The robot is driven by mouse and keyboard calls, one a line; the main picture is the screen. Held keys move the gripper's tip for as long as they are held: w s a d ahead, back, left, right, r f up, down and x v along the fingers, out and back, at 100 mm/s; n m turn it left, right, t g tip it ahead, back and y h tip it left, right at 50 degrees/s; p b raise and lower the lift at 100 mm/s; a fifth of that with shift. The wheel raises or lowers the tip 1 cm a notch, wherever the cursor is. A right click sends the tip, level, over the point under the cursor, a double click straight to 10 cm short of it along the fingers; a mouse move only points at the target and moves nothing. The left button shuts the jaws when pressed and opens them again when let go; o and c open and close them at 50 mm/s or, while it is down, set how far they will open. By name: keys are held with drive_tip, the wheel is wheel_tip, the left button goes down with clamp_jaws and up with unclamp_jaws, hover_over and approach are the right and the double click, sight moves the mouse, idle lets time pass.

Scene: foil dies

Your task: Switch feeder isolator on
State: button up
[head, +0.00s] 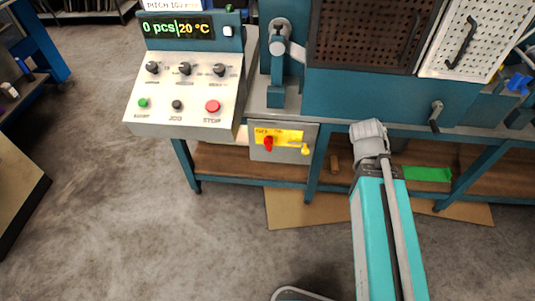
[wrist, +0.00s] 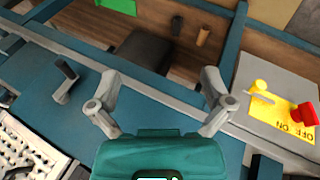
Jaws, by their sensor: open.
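The feeder isolator is a grey box (head: 283,154) on the front of the machine bench, with a yellow label plate (head: 290,136) and a red handle (head: 268,144). A small yellow part (head: 305,150) sits at the right of its face. In the wrist view the red handle (wrist: 302,117) is at the right edge, beside the yellow part (wrist: 260,87) and upside-down ON and OFF lettering. Which marking the handle points at I cannot tell. My gripper (wrist: 160,88) is open and empty, to the left of the isolator in the wrist view.
A control panel (head: 185,95) with knobs, buttons and a display stands left of the isolator. A grey lever (head: 280,40) rises behind it. A crank handle (head: 436,115) juts from the machine front. The wooden lower shelf holds a green sheet (head: 428,174). The floor in front is clear.

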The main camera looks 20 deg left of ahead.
drive_tip(key=w+a+f+n+t+h+b, duration=0.1)
drive_tip(key=w+a+f+n+t+b, duration=0.25)
drive_tip(key=a+f+b, duration=0.5)
drive_tip(key=n+t+y+b, duration=0.95)
drive_tip(key=n+b, duration=0.75)
drive_tip(key=b, duration=0.9)
approach(268, 147)
drive_tip(key=s, duration=0.2)
drive_tip(key=shift+s+d+f+h, duration=0.1)
drive_tip(key=shift+s+f+h, duration=0.05)
drive_tip(key=shift+s+h, duration=0.1)
drive_tip(key=shift+w, duration=0.1)
drive_tip(key=shift+x, duration=6.85)
